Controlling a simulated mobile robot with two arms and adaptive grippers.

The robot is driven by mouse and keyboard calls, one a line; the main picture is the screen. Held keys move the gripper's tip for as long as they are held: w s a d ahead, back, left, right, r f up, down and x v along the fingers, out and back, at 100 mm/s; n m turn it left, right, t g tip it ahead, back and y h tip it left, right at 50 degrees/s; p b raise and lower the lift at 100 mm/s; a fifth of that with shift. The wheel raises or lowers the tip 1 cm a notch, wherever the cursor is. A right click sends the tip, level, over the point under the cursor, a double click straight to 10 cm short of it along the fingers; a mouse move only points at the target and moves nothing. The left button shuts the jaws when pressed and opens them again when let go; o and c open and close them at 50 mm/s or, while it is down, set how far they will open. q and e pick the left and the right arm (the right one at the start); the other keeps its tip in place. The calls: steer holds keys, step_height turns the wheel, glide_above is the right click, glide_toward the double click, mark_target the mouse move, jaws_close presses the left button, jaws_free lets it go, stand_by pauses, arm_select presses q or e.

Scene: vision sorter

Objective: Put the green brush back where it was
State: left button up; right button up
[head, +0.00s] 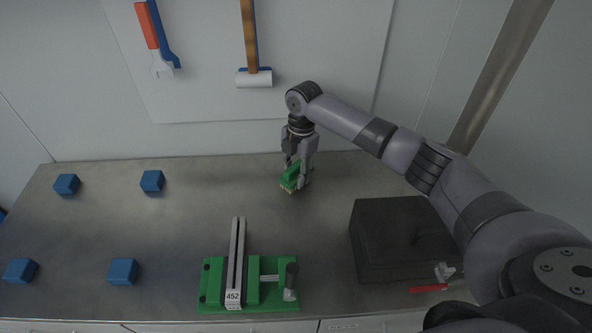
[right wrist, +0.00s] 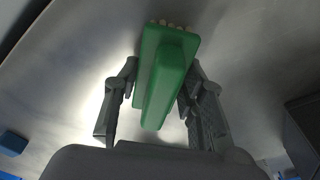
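The green brush (head: 290,177) is between the fingers of my right gripper (head: 297,172), over the back middle of the metal table. Its pale bristles point down; I cannot tell whether they touch the table. In the right wrist view the brush (right wrist: 164,75) lies lengthwise between the two fingers (right wrist: 163,78), which close on its sides. My left gripper is not in view.
A green vise (head: 213,282) with a part marked 452 stands at the front. Several blue cubes (head: 152,181) lie left. A dark box (head: 385,240) and a red-handled tool (head: 429,288) are right. A hammer (head: 250,40) and an orange-and-blue tool (head: 148,25) hang on the wall panel.

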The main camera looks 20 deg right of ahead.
mark_target(299, 162)
steer(key=o, duration=0.4)
steer(key=r, duration=0.3)
steer(key=r+b, duration=0.1)
steer(key=r, duration=0.3)
steer(key=d+r+b, duration=0.1)
steer(key=r, duration=0.3)
steer(key=shift+w+d, duration=0.1)
steer(key=shift+w, duration=0.15)
steer(key=shift+r, duration=0.65)
